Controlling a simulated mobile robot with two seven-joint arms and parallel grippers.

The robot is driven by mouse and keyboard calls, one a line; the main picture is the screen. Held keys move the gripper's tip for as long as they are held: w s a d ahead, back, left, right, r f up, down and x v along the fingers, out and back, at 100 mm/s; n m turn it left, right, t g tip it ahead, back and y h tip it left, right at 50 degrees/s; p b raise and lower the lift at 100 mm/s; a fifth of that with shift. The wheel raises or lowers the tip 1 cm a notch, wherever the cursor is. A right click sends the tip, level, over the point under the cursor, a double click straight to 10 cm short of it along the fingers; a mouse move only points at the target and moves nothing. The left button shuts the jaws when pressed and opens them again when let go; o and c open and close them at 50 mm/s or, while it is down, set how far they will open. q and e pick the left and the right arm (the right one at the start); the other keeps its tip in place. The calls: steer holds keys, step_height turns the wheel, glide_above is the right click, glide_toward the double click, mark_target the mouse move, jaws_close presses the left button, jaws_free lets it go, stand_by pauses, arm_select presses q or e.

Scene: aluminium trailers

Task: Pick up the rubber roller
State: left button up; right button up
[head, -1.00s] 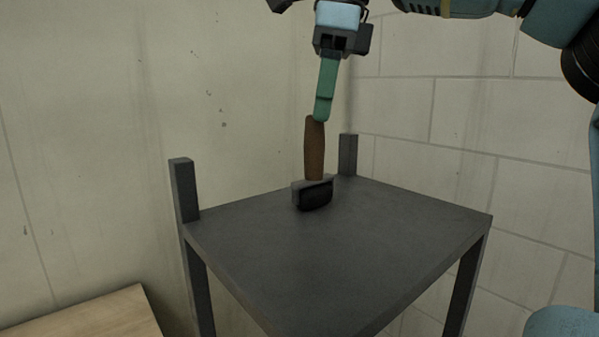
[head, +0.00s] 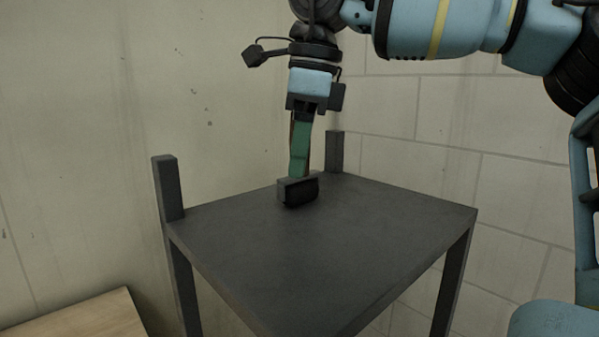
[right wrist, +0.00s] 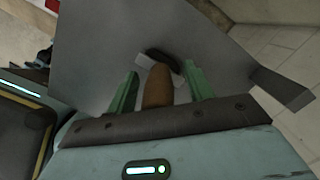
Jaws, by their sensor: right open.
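The rubber roller stands upright on a dark grey table, its black head (head: 299,191) down and its brown handle pointing up. In the head view the handle is mostly hidden behind my right gripper (head: 299,175), which has come down over it with green fingers. In the right wrist view the brown handle (right wrist: 158,86) lies between the two green fingers of my right gripper (right wrist: 160,92), with a gap on each side. The right gripper is open and does not hold the roller. My left gripper is in neither view.
The grey table (head: 350,250) has two short posts (head: 168,187) at its back corners and is otherwise bare. A pale wall (head: 80,120) stands close behind and a block wall at right. A wooden board (head: 85,315) shows at lower left.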

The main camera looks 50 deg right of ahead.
jaws_close()
stand_by(0.3)
steer(key=shift+r, duration=0.15)
steer(key=shift+r, duration=1.45)
steer(key=shift+s+a+r, duration=0.15)
steer(key=shift+s+r, duration=0.05)
steer(key=shift+r, duration=0.05)
steer(key=s+a+b, duration=0.1)
steer(key=s+a, duration=0.3)
steer(key=s, duration=0.2)
steer(key=s+a+r+b, duration=0.1)
steer(key=s+a, duration=0.3)
steer(key=s, duration=0.3)
steer(key=shift+a+r, duration=0.15)
steer(key=shift+a, duration=0.2)
